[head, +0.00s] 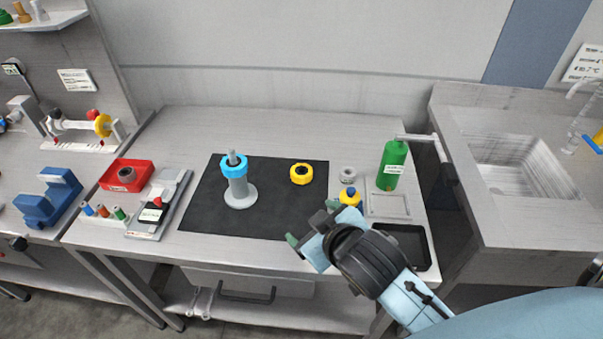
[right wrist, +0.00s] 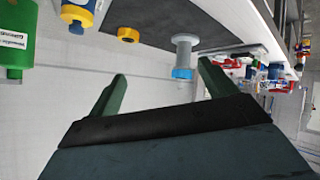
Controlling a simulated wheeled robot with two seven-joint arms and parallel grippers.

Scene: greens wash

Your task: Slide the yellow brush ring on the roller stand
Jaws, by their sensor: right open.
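The yellow brush ring (head: 302,174) lies flat on the black mat (head: 281,218), right of the roller stand. It also shows in the right wrist view (right wrist: 128,35). The grey roller stand (head: 240,193) stands upright on the mat with a blue ring (head: 234,166) around its upper part. The right wrist view shows the stand (right wrist: 185,50) and the blue ring (right wrist: 182,73) upside down. My right gripper (head: 312,224) is open and empty, over the front right of the mat, apart from the yellow ring and the stand. My left gripper is not in view.
A dark tray (head: 408,233) lies at front right. A red bin (head: 126,176) stands left. The mat's right part is mostly clear.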

